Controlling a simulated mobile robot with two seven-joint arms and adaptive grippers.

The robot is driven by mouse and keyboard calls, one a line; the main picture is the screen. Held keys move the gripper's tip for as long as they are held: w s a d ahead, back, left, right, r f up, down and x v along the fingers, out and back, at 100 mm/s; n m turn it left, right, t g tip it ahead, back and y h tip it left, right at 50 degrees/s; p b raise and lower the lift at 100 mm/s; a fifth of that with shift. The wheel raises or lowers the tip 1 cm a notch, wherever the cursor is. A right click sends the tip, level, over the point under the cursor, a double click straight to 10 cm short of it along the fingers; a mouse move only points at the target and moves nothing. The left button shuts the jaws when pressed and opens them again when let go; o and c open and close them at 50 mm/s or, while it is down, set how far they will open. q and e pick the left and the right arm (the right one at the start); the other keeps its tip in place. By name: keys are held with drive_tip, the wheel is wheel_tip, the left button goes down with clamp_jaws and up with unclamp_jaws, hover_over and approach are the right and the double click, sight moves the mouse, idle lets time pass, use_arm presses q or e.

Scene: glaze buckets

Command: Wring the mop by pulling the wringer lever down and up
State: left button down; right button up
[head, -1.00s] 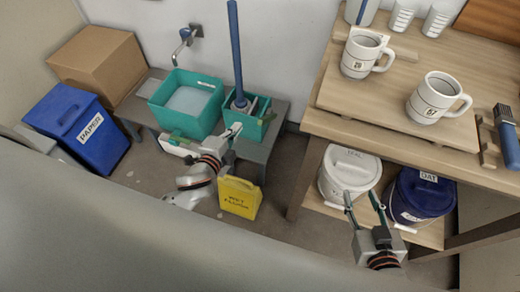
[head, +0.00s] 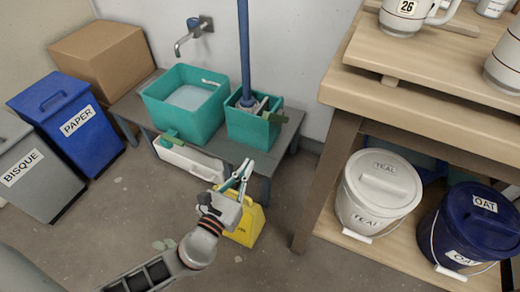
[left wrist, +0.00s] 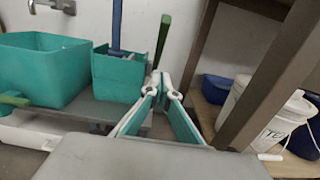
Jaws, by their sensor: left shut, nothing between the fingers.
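The mop (head: 244,50) stands upright with its blue handle in the teal wringer bucket (head: 250,130) on the low grey bench. The wringer lever (head: 272,117) is a dark green bar at the bucket's right side. In the left wrist view the lever (left wrist: 162,42) rises steeply beyond my fingertips, beside the bucket (left wrist: 118,75). My left gripper (head: 243,167) is shut and empty, in front of the bench and below the bucket in the head view. It looks apart from the lever. The mop head is mostly hidden inside the bucket. My right gripper is not in view.
A teal basin (head: 185,128) stands left of the bucket under a wall tap. A yellow sign (head: 246,226) stands on the floor behind my left gripper. A wooden worktable (head: 425,112) with lidded buckets below is at the right. Open floor lies at front left.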

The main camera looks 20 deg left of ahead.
use_arm(q)
approach(277, 118)
drive_tip(key=w, duration=0.3)
drive_tip(key=shift+a+r, duration=0.3)
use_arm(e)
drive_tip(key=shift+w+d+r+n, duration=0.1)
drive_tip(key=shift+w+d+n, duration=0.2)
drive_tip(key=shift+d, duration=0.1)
use_arm(q)
drive_tip(key=shift+r+p, duration=0.1)
drive_tip(key=shift+p, duration=0.2)
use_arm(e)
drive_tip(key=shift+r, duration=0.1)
